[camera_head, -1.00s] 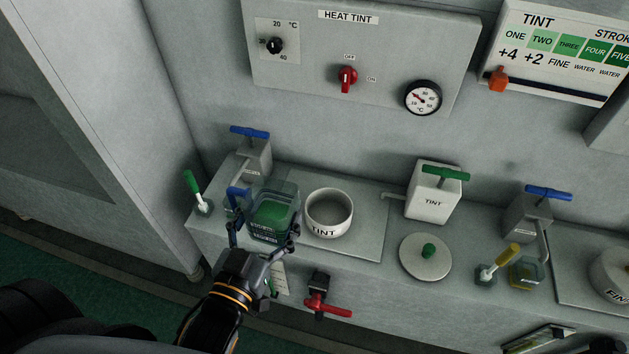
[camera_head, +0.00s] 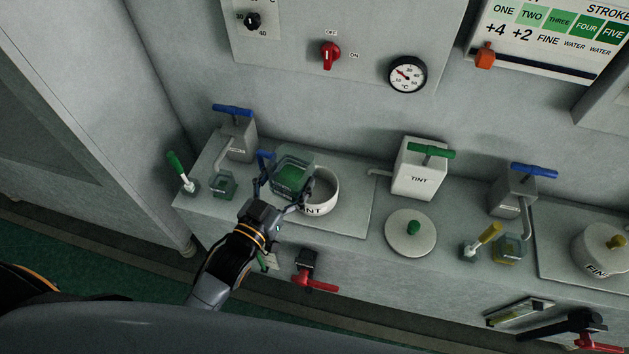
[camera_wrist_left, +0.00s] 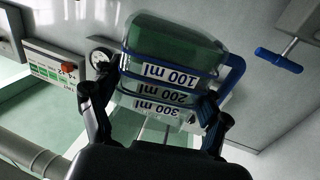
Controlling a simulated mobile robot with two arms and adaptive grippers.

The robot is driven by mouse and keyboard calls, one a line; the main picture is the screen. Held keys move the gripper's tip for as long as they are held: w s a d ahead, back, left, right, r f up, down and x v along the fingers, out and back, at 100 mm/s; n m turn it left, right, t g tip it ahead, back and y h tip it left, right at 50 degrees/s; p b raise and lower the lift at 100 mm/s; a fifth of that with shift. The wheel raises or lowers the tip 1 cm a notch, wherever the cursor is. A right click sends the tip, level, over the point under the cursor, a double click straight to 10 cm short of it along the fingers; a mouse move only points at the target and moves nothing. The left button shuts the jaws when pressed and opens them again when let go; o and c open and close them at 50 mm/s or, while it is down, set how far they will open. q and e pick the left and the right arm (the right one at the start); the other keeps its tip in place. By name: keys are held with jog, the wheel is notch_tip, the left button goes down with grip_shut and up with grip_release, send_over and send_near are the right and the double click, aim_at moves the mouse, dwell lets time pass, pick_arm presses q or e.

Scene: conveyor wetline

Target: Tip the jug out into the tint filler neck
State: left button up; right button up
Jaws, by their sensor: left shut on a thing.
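My left gripper (camera_head: 282,188) is shut on the clear jug (camera_head: 293,160), which has a blue handle and green liquid low inside. The jug is held up at the left of the white round tint filler neck (camera_head: 332,202) and covers part of its rim in the head view. The neck is open, and part of its TINT lettering is hidden. In the left wrist view the jug (camera_wrist_left: 165,78) fills the space between the fingers, with its ml marks upside down in the picture. I see no stream of liquid. My right gripper is not in view.
A white lid with a green knob (camera_head: 410,235) lies right of the neck, below a white TINT dispenser (camera_head: 418,172). A grey pump with a blue handle (camera_head: 236,138) and a green-handled brush (camera_head: 182,172) stand left. A red valve (camera_head: 315,280) sticks out at the front.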

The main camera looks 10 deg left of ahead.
aim_at(279, 158)
pick_arm(q)
jog(key=w+a+f+p, duration=0.1)
jog(key=w+a+f, duration=0.2)
jog(key=w+a, duration=0.8)
jog(key=shift+w+a+f+p, duration=0.3)
jog(key=shift+w+a+p, duration=0.1)
jog(key=shift+w, duration=0.3)
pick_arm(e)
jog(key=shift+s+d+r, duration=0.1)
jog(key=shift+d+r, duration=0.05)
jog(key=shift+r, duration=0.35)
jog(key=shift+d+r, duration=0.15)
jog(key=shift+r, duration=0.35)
pick_arm(q)
jog(key=shift+d, duration=0.1)
jog(key=s+d+f+m+b, duration=0.1)
jog(key=d+f+m+b, duration=0.4)
jog(key=m, duration=0.3)
jog(key=shift+s+d+f+m+b, duration=0.15)
jog(key=shift+s+f+m+b, duration=0.1)
jog(key=shift+m+b, duration=0.25)
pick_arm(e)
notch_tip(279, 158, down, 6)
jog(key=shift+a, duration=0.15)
pick_arm(q)
jog(key=shift+d+r+m, duration=0.15)
jog(key=shift+r+m, duration=0.4)
jog(key=shift+m, duration=0.35)
